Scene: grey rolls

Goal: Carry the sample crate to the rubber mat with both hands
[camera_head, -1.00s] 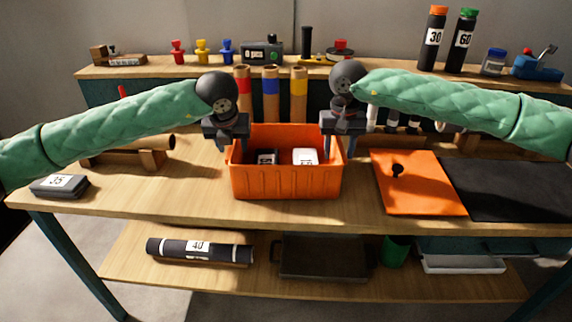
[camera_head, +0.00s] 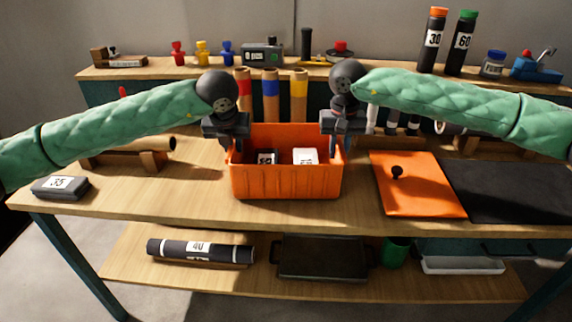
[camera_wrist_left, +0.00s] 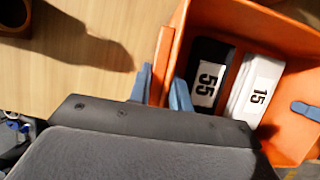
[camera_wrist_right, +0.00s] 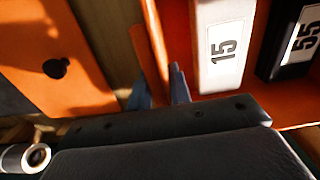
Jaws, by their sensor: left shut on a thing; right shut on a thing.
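The orange sample crate (camera_head: 286,183) stands upright on the wooden table, in front of my body's middle. It holds a dark block marked 55 (camera_wrist_left: 207,75) and a white block marked 15 (camera_wrist_left: 256,88). My left gripper (camera_head: 238,148) is shut on the crate's left wall; the wall shows between its blue fingers in the left wrist view (camera_wrist_left: 163,88). My right gripper (camera_head: 338,146) is shut on the right wall, and its fingers also show in the right wrist view (camera_wrist_right: 160,88). The black rubber mat (camera_head: 508,190) lies flat at the table's right.
An orange lid with a black knob (camera_head: 420,185) lies between crate and mat. A grey case marked 35 (camera_head: 60,187) is at the left. Cardboard tubes (camera_head: 270,95) stand behind the crate. The table in front of the crate is clear.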

